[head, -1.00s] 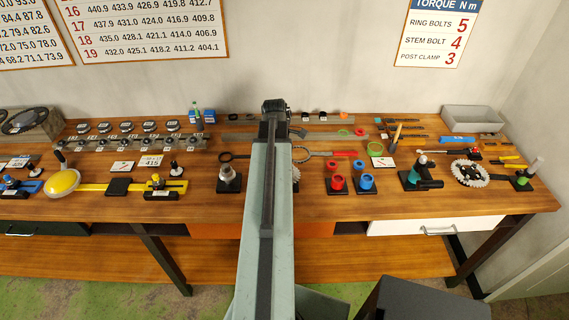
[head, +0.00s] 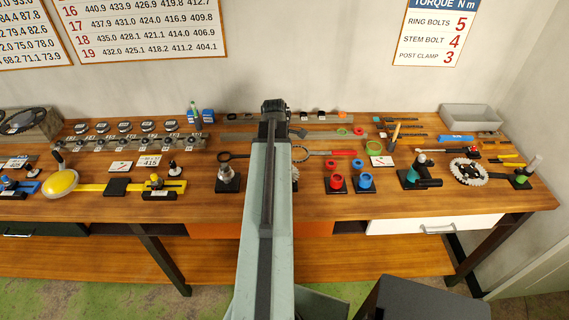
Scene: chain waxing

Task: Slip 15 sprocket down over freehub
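A silver, stepped hub-like piece on a black base, which looks like the freehub (head: 228,176), stands on the bench just left of my arm. A pale toothed ring (head: 295,178) shows only as a sliver at the right edge of my arm, which hides the rest. I cannot read a number on it, so I cannot tell whether it is the 15 sprocket. My arm reaches straight out over the bench and ends in a dark block near the back. No fingertips show, and whatever my gripper holds is hidden.
Red spools (head: 337,182) and blue spools (head: 364,181) stand right of my arm. A chainring with crank (head: 469,172) lies further right. A yellow tool (head: 110,187) lies left of the hub. A grey bin (head: 471,117) is at the back right. Bare wood shows along the front edge.

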